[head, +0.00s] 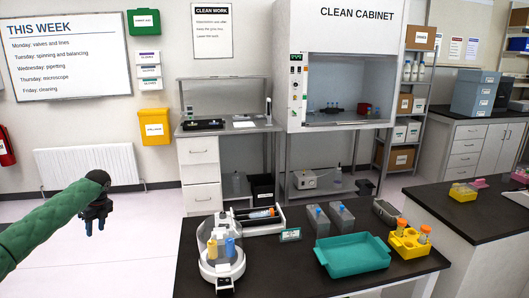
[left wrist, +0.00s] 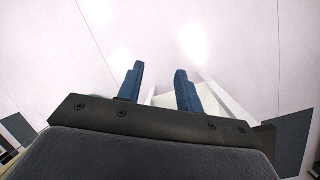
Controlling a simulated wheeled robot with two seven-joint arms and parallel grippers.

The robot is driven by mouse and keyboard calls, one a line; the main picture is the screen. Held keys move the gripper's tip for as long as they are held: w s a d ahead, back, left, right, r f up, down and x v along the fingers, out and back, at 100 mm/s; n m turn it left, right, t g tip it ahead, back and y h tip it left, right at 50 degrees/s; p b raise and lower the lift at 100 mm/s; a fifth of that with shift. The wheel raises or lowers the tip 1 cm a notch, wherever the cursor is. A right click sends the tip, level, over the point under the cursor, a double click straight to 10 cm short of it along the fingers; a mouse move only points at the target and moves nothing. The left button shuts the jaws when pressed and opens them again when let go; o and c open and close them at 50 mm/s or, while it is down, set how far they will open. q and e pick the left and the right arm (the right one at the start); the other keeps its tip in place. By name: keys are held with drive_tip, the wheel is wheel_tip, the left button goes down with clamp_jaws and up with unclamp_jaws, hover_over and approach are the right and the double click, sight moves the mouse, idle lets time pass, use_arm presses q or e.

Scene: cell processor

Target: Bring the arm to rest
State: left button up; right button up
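My left arm, in a green sleeve, comes in from the left in the head view. Its gripper (head: 95,222) hangs over the floor, left of the dark table and apart from everything. In the left wrist view, the two blue fingers of the left gripper (left wrist: 160,90) stand apart with nothing between them but pale floor and a white surface below. The left gripper is open and empty. My right gripper shows in neither view.
A dark table (head: 275,272) stands in front. It carries a white machine with tubes (head: 221,250), a teal tray (head: 352,257), a yellow rack (head: 408,242) and grey blocks (head: 342,216). The floor (head: 120,265) around the left gripper is clear.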

use_arm(q)
drive_tip(key=s+d+f+n+y, duration=0.1)
drive_tip(key=s+d+f+n, duration=0.2)
drive_tip(key=s+f, duration=0.85)
drive_tip(key=s+d+f+n+y, duration=0.1)
drive_tip(key=s+d+f+n, duration=0.25)
drive_tip(key=s+f, duration=0.8)
drive_tip(key=s+d+f+n+t+y, duration=0.1)
drive_tip(key=s+d+f+n+t, duration=0.2)
drive_tip(key=s, duration=0.9)
drive_tip(key=s+d+f+n, duration=0.3)
drive_tip(key=s+f+n, duration=0.15)
drive_tip(key=s, duration=0.75)
drive_tip(key=s+d+f+n+h, duration=0.15)
drive_tip(key=d+f, duration=0.35)
drive_tip(key=d, duration=0.5)
drive_tip(key=s+d+f+n+h, duration=0.1)
drive_tip(key=s+d+f+h, duration=0.15)
drive_tip(key=d+f, duration=0.45)
drive_tip(key=s+d+r+n+g+h, duration=0.1)
drive_tip(key=d+n+h, duration=0.2)
drive_tip(key=d, duration=2)
drive_tip(key=shift+s+d+r, duration=0.2)
drive_tip(key=shift+d+r, duration=0.1)
